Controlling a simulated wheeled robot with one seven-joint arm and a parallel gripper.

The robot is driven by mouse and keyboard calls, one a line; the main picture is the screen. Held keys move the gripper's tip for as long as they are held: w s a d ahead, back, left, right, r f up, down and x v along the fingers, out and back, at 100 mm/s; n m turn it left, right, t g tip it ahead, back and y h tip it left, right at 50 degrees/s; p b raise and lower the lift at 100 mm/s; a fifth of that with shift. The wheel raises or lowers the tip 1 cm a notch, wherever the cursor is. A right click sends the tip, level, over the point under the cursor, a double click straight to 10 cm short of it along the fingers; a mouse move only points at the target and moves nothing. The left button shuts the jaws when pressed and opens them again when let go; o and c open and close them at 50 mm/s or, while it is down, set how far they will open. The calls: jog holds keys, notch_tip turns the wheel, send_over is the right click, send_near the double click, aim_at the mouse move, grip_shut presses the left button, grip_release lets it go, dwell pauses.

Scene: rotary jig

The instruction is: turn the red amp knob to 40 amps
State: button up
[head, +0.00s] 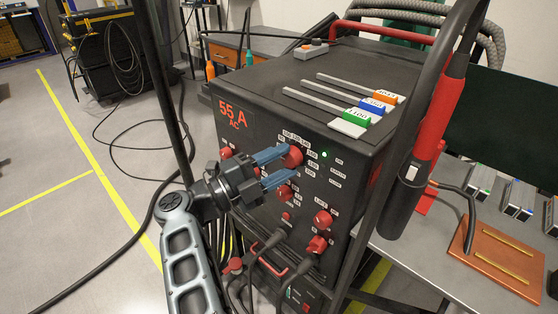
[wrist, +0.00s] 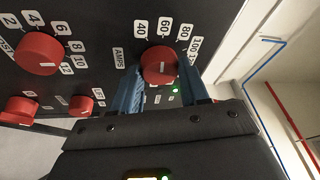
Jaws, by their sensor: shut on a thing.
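The red amp knob (wrist: 160,64) is on the dark front panel, beside an AMPS label and printed numbers including 40, 60, 80 and 100. It shows in the head view (head: 293,156) at the panel's upper part. My gripper (wrist: 160,76) is shut on this knob, with a blue finger on either side. In the head view my gripper (head: 287,164) reaches the panel from the left.
Other red knobs sit close by on the panel, including a large one (wrist: 39,53) in the wrist view and one (head: 323,218) below right in the head view. A torch (head: 424,140) hangs right of the machine. Cables run below the panel. The left floor is mostly clear.

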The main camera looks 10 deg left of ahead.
jog(key=n+t+p, duration=0.1)
jog(key=n, duration=0.2)
jog(key=n+t+p, duration=0.1)
jog(key=n, duration=0.1)
jog(key=shift+d+f+n, duration=0.1)
jog(key=shift+n, duration=0.3)
jog(key=o, duration=1.1)
jog(key=shift+c, duration=0.2)
jog(key=shift+s, duration=0.1)
jog(key=b+v, duration=0.2)
jog(key=v, duration=0.5)
jog(key=shift+s+a+f, duration=0.2)
jog(key=shift+s+a, duration=0.05)
